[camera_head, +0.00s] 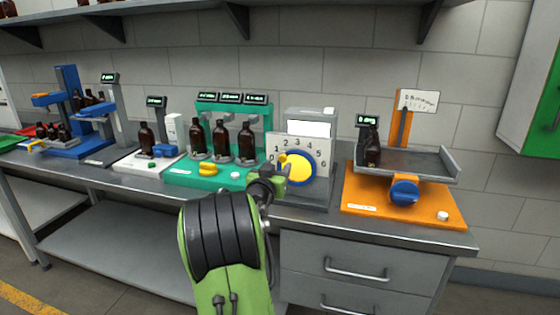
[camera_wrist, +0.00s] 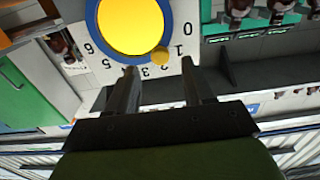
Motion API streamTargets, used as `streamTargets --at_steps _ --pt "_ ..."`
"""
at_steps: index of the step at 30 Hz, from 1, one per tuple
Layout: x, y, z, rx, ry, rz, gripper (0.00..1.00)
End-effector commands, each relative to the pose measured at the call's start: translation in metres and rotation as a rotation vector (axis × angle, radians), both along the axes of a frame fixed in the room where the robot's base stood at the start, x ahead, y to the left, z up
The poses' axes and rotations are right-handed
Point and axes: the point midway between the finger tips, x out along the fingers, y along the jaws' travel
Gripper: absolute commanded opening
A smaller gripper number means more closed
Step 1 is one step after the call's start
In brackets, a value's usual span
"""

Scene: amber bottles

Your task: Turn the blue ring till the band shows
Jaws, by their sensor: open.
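The blue ring (camera_head: 315,170) circles a yellow disc on a white panel (camera_head: 322,150) numbered from 0 to 6. The ring also shows in the wrist view (camera_wrist: 172,35), with the picture turned over. A small yellow knob (camera_wrist: 160,56) sits on the ring near the 1 and 2; the head view shows it at the ring's upper left (camera_head: 283,158). My gripper (camera_wrist: 160,70) is open, with its two fingertips apart just below the knob in the wrist view. In the head view my gripper (camera_head: 268,185) covers the ring's left side. I cannot make out contact.
A green stand (camera_head: 190,172) with several amber bottles is just left of the dial. An orange stand (camera_head: 350,205) with a grey tray and a blue knob (camera_head: 404,193) is to the right. Drawers (camera_head: 350,268) lie below. A shelf runs above.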

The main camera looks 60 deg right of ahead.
Motion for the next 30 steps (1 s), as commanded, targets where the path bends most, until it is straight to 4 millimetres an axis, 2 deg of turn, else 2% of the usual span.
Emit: streamTargets --at_steps 3,6,15,17,25,26,30 --pt "0.003 -0.024 0.000 0.000 -0.001 -0.002 0.52" --pt "0.005 -0.035 0.000 0.000 -0.001 -0.001 0.52" --pt "0.007 -0.040 0.000 0.000 -0.001 0.001 0.52" --pt "0.007 -0.039 0.000 0.000 -0.001 0.001 0.44" --pt "0.007 -0.039 0.000 0.000 -0.001 0.001 0.03" --pt "0.007 -0.039 0.000 0.000 -0.001 0.001 0.00" --pt "0.009 -0.038 -0.004 -0.006 0.040 0.003 0.00"
